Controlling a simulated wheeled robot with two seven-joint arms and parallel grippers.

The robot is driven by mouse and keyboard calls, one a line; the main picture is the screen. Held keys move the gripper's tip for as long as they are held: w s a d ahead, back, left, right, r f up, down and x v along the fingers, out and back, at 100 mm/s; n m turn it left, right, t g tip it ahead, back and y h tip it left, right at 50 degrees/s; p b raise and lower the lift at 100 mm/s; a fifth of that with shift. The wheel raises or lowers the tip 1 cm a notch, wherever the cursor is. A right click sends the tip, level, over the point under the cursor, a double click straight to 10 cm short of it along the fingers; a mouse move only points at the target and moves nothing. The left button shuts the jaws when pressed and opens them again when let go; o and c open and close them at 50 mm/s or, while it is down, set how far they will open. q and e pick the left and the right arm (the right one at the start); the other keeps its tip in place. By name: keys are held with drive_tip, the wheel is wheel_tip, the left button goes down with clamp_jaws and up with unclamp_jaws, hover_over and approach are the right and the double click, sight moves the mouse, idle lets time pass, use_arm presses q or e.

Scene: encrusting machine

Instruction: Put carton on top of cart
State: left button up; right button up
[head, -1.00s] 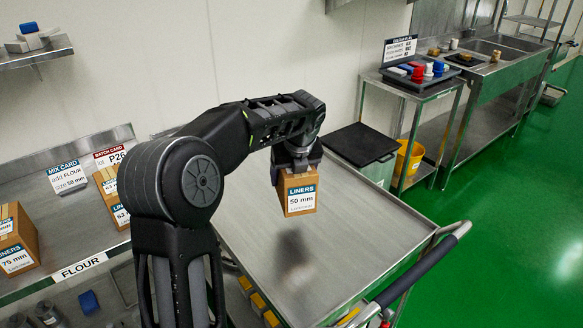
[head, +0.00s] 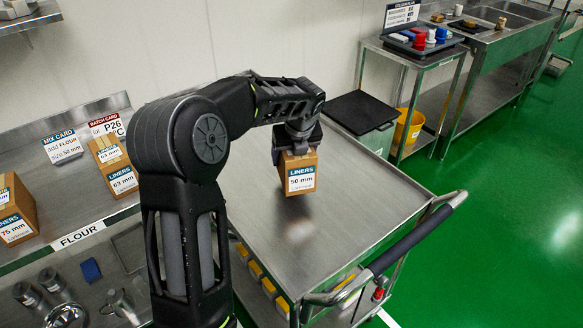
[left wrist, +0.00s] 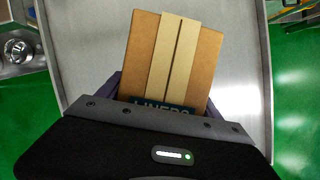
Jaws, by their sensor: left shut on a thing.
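The carton (head: 298,177) is a small brown box with a white and blue "LINERS 50 mm" label. My left gripper (head: 296,151) is shut on its top and holds it upright over the cart (head: 340,215). A dark shadow lies just below the carton, and I cannot tell whether its base touches the cart top. In the left wrist view the carton (left wrist: 172,60) shows its taped top between the fingers, with the metal cart top (left wrist: 240,75) behind it. The cart is a steel trolley with a dark push handle at its near right. My right gripper is not in view.
More cartons (head: 113,163) and cards stand on the steel bench (head: 70,212) at left. A black-lidded bin (head: 360,112) and a yellow bucket (head: 408,126) stand behind the cart. The cart top around the carton is clear. Green floor lies open at right.

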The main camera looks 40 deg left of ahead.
sight(294, 159)
use_arm(q)
drive_tip(key=shift+f, duration=2.4)
drive_tip(key=shift+f, duration=0.15)
drive_tip(key=o, duration=1.7)
drive_tip(key=shift+o, duration=0.2)
drive_tip(key=v, duration=1.2)
